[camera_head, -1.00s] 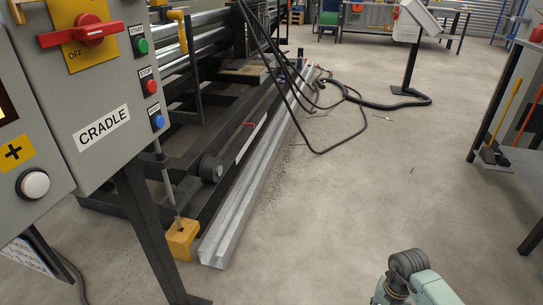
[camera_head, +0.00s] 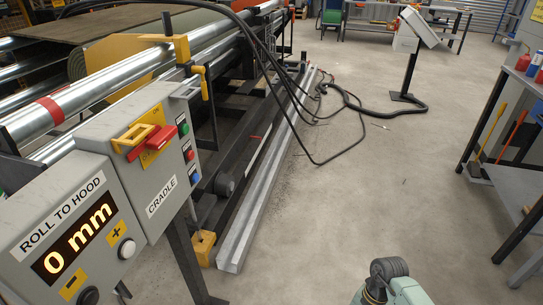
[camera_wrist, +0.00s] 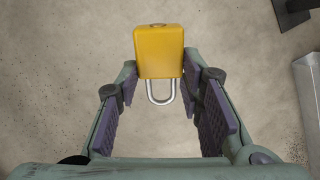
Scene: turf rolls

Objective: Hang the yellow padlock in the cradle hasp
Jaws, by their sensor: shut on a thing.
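The yellow padlock (camera_wrist: 159,52) is between the fingertips of my gripper (camera_wrist: 160,72) in the wrist view. My gripper is shut on its body. The silver U-shaped shackle (camera_wrist: 161,98) points down the picture, toward the palm. In the head view, the grey CRADLE box (camera_head: 160,190) is at left. The padlock does not show in the head view.
A ROLL TO HOOD panel (camera_head: 70,235) adjoins the CRADLE box. Green, red and blue buttons line the box's right side. A metal channel (camera_head: 262,190) runs along the machine's foot. Black hoses (camera_head: 318,150) loop over the floor. Open floor (camera_head: 370,200) lies right of the channel.

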